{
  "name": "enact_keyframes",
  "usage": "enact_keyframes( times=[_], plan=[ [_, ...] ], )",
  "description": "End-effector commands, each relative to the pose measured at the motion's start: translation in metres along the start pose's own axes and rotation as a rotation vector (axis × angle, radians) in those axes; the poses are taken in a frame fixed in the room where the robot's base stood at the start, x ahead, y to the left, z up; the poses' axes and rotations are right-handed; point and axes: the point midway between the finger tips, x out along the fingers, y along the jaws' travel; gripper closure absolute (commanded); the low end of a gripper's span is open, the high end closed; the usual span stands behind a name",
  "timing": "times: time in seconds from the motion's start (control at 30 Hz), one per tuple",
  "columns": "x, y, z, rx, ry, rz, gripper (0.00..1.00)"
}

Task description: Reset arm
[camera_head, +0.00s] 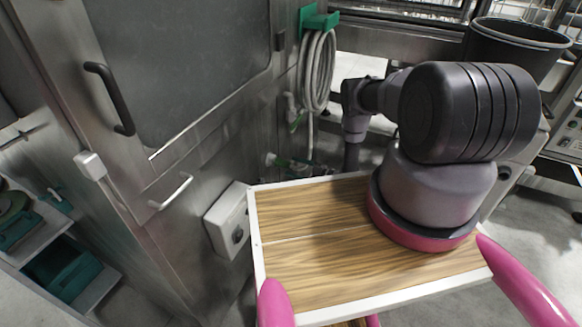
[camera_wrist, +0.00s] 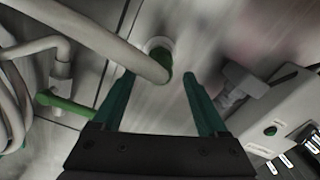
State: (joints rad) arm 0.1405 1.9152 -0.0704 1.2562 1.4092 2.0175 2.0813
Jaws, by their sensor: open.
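My gripper (camera_wrist: 159,76) shows in the wrist view with its two green fingers apart and nothing between them. Its fingertips point toward a grey metal surface with a grey hose (camera_wrist: 100,38) and a round fitting with a green end (camera_wrist: 162,55) just beyond them. I cannot tell whether the fingers touch these. In the head view my arm reaches forward from its base, bent low toward the washer's side; my gripper is not clearly seen there.
The steel washer cabinet (camera_head: 150,100) stands close at left, with a black handle (camera_head: 110,98) and a grey switch box (camera_head: 228,220). A coiled hose (camera_head: 317,72) hangs from a green holder (camera_head: 318,20). A dark bin (camera_head: 515,45) is at back right. Open floor shows at right.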

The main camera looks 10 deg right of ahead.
Motion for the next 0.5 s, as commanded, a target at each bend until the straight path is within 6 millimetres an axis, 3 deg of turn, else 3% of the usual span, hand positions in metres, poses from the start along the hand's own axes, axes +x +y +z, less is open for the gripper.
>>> enact_keyframes(
  times=[0.3, 0.5],
  plan=[
    [-0.065, 0.001, 0.000, 0.001, -0.001, 0.004, 0.24],
    [-0.085, 0.001, 0.000, 0.000, -0.001, 0.002, 0.24]
  ],
)
